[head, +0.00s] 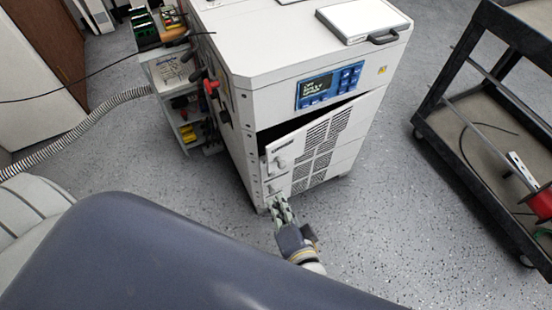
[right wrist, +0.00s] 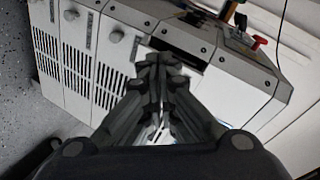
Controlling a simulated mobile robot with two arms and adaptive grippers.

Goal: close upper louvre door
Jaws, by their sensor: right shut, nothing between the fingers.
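The upper louvre door (head: 318,137) is on the front of the white cabinet (head: 232,45) and stands ajar, with a dark gap along its top and left edge. A round knob sits near its left edge. A lower louvred panel (head: 316,172) is below it. My right gripper (head: 282,210) is in front of the cabinet, low by the left corner. In the right wrist view its fingers (right wrist: 160,65) are together and empty, in front of the louvred fronts and a dark opening. I cannot tell whether they touch the door. My left gripper is not in view.
A blue control panel (head: 328,87) is above the door. A side rack (head: 180,95) with tools stands left of the cabinet, near a ribbed hose (head: 75,132). A black cart (head: 450,140) with a red spool (head: 540,203) stands at the right. Speckled floor between is clear.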

